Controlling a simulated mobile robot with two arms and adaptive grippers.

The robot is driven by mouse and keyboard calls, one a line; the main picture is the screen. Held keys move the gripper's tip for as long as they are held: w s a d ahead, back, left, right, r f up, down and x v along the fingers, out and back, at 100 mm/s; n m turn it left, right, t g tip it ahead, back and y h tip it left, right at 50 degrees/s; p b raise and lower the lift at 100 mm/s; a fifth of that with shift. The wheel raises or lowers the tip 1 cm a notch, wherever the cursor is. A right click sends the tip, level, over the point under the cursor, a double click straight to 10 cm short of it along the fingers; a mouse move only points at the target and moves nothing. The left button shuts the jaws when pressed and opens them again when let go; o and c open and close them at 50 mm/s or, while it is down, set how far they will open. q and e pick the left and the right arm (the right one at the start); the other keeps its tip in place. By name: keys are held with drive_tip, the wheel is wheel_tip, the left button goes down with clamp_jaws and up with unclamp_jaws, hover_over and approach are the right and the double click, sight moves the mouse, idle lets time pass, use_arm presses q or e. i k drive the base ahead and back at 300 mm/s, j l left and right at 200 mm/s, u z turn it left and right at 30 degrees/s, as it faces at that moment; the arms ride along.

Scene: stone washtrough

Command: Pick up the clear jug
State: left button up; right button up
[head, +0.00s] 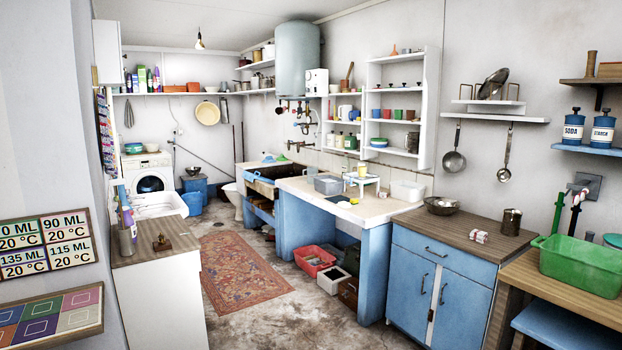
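I cannot pick out a clear jug with certainty. A small pale vessel (362,170) with a yellowish tint stands on a little white stand (362,181) on the stone worktop; it is too small to tell whether it is the jug. A whitish, see-through-looking tub (407,190) is at the right end of that worktop, and a grey tub (328,184) is left of the stand. Neither of my grippers is in view.
A worn rug (240,270) lies on open floor between the left wooden-topped counter (150,246) and the blue cabinet (437,282). A red crate (314,261) and a white box (333,280) sit under the worktop. A green basin (580,265) stands at right.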

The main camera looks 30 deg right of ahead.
sight(312, 172)
drive_tip(key=i+l+z, duration=0.4)
drive_tip(key=i, duration=0.4)
drive_tip(key=i+j+z, duration=0.1)
drive_tip(key=i+z, duration=0.25)
drive_tip(key=i, duration=0.45)
drive_tip(key=i+j+z, duration=0.2)
drive_tip(key=i+z, duration=0.2)
drive_tip(key=i, duration=0.4)
drive_tip(key=i+u, duration=0.1)
drive_tip(key=i, duration=0.35)
drive_tip(key=i+l+u, duration=0.1)
drive_tip(key=i, duration=0.35)
drive_tip(key=i+l+u, duration=0.1)
drive_tip(key=i, duration=0.4)
drive_tip(key=i+l, duration=0.25)
drive_tip(key=i, duration=0.2)
drive_tip(key=i+l+u, duration=0.15)
drive_tip(key=i, duration=0.3)
drive_tip(key=i+j+u, duration=0.25)
drive_tip(key=i+u, duration=0.15)
drive_tip(key=i, duration=0.45)
drive_tip(key=i+u, duration=0.4)
drive_tip(key=i, duration=0.5)
drive_tip(key=i+l, duration=0.1)
drive_tip(key=i, duration=1.5)
drive_tip(key=i+j+z, duration=0.15)
drive_tip(key=i+z, duration=0.25)
drive_tip(key=i+j+z, duration=0.4)
drive_tip(key=k+l, duration=0.1)
drive_tip(key=l, duration=0.05)
